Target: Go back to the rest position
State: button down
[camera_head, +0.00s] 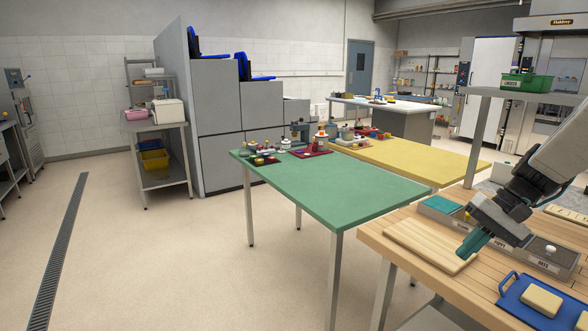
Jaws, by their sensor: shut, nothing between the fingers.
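My gripper (470,247), with teal fingertips, is at the lower right of the head view. It points down and to the left, above or close to the right part of a pale wooden board (420,240). The fingers are together and nothing shows between them. My arm reaches in from the right edge. I cannot tell whether the fingertips touch the board.
Labelled containers (545,255) stand on the wooden counter (378,235) by my gripper. A blue tray (512,308) holding a pale block (541,301) lies in front. A shelf with a green bin (526,84) rises behind. A green table (345,185) stands left; floor beyond is open.

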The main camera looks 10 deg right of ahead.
jog(key=s+a+r+n+h, duration=0.2)
jog(key=s+a+h, duration=0.1)
jog(key=s+a, duration=0.5)
jog(key=s+a+r+n+h, duration=0.3)
jog(key=s+a, duration=0.6)
jog(key=s, duration=0.2)
jog(key=shift+n, duration=0.3)
